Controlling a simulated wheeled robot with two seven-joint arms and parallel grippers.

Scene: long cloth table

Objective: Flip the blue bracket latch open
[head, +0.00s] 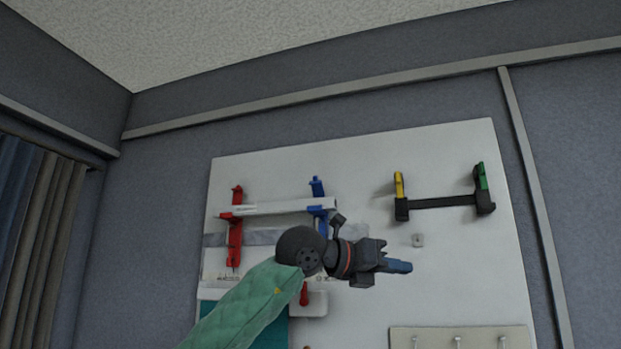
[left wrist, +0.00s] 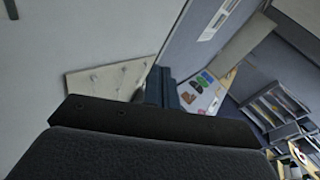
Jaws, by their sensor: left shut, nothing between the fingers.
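The blue bracket (head: 320,212) is fixed to a white wall board. Its blue latch (head: 317,187) sticks up at the top, above the right end of a white bar. The lower part of the bracket is partly hidden by my left arm. My left gripper (head: 402,267) is to the right of and below the blue bracket, pointing right, apart from it. Its dark fingers are together and empty; they also show in the left wrist view (left wrist: 160,86). The blue bracket is not visible in the left wrist view. My right gripper is in neither view.
A red bracket (head: 236,228) stands at the white bar's (head: 270,208) left end. A black bracket bar (head: 440,202) with a yellow latch (head: 399,184) and a green latch (head: 482,177) is at upper right. A hook panel (head: 460,339) is below. The white board (head: 470,270) is bare around my fingers.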

